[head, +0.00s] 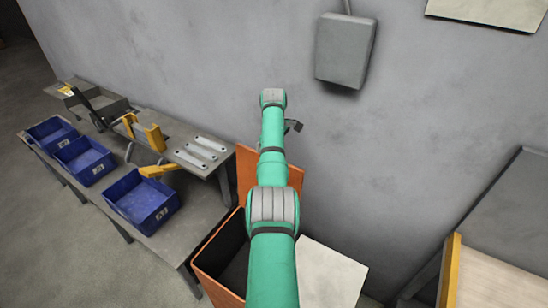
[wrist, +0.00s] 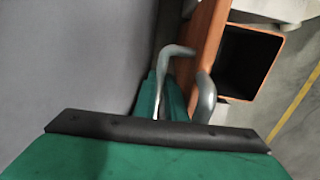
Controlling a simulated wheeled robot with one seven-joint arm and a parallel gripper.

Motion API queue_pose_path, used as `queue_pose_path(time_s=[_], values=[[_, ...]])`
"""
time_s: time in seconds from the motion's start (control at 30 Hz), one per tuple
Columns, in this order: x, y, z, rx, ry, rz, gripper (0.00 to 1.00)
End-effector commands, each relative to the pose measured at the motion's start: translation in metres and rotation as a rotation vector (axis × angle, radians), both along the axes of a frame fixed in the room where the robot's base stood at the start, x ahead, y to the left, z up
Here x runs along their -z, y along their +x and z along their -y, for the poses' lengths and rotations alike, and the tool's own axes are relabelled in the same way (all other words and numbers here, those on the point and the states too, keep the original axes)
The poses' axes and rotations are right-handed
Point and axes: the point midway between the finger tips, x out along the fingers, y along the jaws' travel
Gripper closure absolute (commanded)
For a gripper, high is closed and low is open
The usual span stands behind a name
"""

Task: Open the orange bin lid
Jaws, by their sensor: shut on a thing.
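The orange bin (head: 205,268) stands below my arm in the head view, its dark inside showing. Its orange lid (head: 246,172) stands raised at the back of the bin, near the wall, partly hidden by my arm. In the wrist view the lid (wrist: 208,45) shows nearly edge-on as an orange strip, with the dark bin opening (wrist: 250,62) to its right. My gripper (wrist: 196,63) is shut on the lid, its grey fingers at the orange strip. In the head view the fingers are mostly hidden behind my arm.
A grey bench (head: 188,228) at left holds blue bins (head: 140,200), metal brackets (head: 202,148) and a yellow-handled tool (head: 150,135). A grey box (head: 345,50) hangs on the wall. A pale board (head: 330,275) lies right of the bin. A yellow-edged surface (head: 500,280) is at right.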

Motion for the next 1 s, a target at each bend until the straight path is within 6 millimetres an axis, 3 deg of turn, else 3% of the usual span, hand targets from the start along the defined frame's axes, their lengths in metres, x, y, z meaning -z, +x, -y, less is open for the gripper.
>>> queue_pose_path(time_s=[0.03, 0.47, 0.5, 0.53, 1.0], values=[[-0.0071, 0.0043, -0.0061, -0.006, 0.01, 0.015, 1.0], [-0.0088, 0.0054, -0.0033, -0.003, 0.012, 0.017, 1.0], [-0.0088, 0.0054, -0.0034, -0.003, 0.012, 0.017, 0.8], [-0.0083, 0.0051, -0.0033, -0.003, 0.011, 0.016, 0.73], [-0.0105, 0.0018, -0.0007, -0.002, 0.006, 0.005, 0.71]])
